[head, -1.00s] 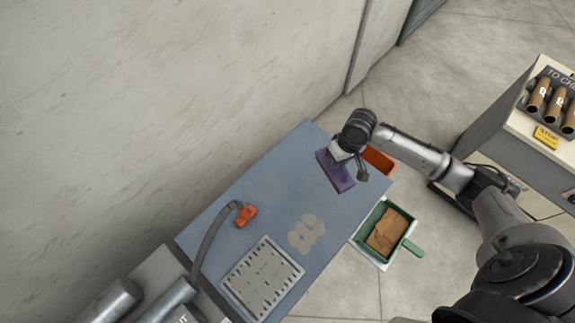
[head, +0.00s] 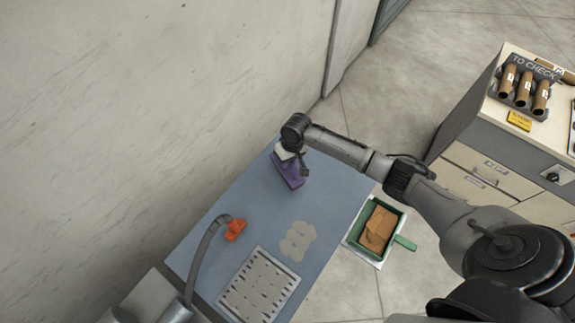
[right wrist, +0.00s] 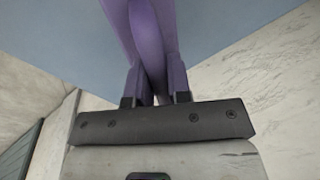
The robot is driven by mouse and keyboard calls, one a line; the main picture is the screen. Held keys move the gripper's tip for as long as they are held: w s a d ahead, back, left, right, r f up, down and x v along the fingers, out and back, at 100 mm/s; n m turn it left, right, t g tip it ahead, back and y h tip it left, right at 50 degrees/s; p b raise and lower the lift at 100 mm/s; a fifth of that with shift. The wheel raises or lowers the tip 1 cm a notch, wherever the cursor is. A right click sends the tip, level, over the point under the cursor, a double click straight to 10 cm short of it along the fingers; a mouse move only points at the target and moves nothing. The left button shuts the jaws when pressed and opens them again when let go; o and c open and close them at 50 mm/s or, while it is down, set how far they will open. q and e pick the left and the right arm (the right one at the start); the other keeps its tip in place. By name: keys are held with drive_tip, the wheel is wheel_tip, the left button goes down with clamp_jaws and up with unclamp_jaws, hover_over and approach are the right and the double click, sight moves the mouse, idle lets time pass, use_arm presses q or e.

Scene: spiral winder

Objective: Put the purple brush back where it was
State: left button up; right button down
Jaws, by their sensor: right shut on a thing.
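The purple brush (head: 288,174) is at the far end of the blue-grey table (head: 235,200), near the wall. My right gripper (head: 291,157) is shut on it from above. In the right wrist view the fingers (right wrist: 155,88) close on the purple handle (right wrist: 145,35), with the blue-grey surface behind. I cannot tell whether the brush touches the table. My left gripper is not in view.
An orange nozzle (head: 235,229) on a grey hose, pale patches (head: 297,241) and a slotted plate (head: 258,287) lie on the table. A green bin (head: 352,236) with brown pieces stands beyond its right edge. A cabinet (head: 470,140) holds brown tubes (head: 524,88).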

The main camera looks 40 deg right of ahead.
drive_tip(key=shift+f, duration=1.75)
drive_tip(key=shift+f, duration=0.2)
drive_tip(key=c, duration=1.1)
unclamp_jaws()
drive_tip(key=shift+o, duration=0.2)
drive_tip(key=shift+r, duration=0.1)
